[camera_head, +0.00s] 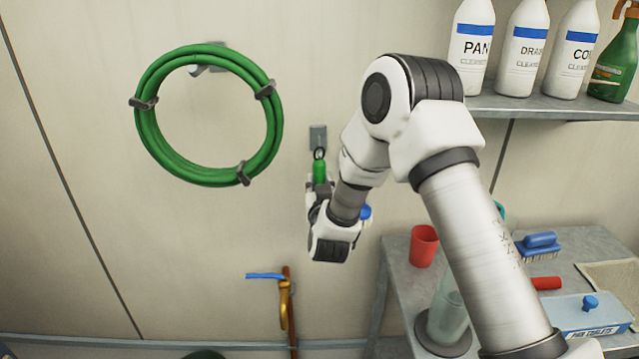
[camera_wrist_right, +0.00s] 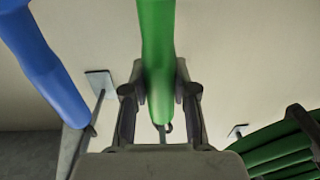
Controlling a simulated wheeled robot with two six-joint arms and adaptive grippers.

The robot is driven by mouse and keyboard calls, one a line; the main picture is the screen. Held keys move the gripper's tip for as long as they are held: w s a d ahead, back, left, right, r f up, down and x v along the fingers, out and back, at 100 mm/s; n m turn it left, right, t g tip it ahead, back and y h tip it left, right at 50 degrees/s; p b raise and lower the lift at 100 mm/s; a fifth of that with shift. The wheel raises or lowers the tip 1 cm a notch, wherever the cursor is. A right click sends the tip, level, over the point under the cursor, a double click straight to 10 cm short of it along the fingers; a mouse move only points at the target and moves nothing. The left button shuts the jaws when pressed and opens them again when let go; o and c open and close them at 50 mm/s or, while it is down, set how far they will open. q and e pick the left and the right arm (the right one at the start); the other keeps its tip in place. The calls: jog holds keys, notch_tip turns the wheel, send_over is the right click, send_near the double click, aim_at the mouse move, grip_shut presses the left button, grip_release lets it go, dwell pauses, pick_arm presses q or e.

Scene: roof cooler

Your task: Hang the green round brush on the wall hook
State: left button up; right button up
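My right gripper (camera_head: 319,187) is shut on the green handle of the round brush (camera_head: 320,171), in front of the wall. The brush is upright, with a dark ring at its top. The ring overlaps the lower part of the grey wall hook plate (camera_head: 318,137); I cannot tell whether it is over the hook. In the right wrist view the green handle (camera_wrist_right: 156,45) runs between the two fingers of the right gripper (camera_wrist_right: 160,95). A small hook-like end shows just below the handle there. The brush head is hidden. My left gripper is not in view.
A green hose coil (camera_head: 148,115) hangs at left. A blue handle (camera_wrist_right: 42,65) is beside the green one in the wrist view. A grey table (camera_head: 398,262) with a red cup (camera_head: 423,246) and a shelf of bottles (camera_head: 540,106) are at right. A blue-handled valve (camera_head: 284,290) is below.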

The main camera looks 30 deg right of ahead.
jog(key=o, duration=0.4)
jog(key=shift+s, duration=0.1)
jog(key=v, duration=1.2)
jog(key=s+a+f+n+g+y, duration=0.1)
jog(key=s+a+f+g+y, duration=0.3)
jog(key=f, duration=0.8)
jog(key=s+d+f+n+g, duration=0.15)
jog(key=s+f, duration=0.45)
jog(key=f, duration=0.7)
jog(key=s+a+f+n+g+y, duration=0.1)
jog(key=s+a+f+g, duration=0.1)
jog(key=s, duration=0.4)
jog(key=s+a+f+g+y, duration=0.2)
jog(key=s+a+f+g, duration=0.1)
jog(key=s+f+g, duration=0.2)
jog(key=s+a+f+n+g+y, duration=0.1)
jog(key=s+a+f+g, duration=0.1)
jog(key=s, duration=0.6)
jog(key=shift+a+f+n+g+y, duration=0.25)
jog(key=shift+f+n+g+y, duration=0.1)
jog(key=shift+f+g, duration=0.4)
jog(key=shift+r, duration=0.1)
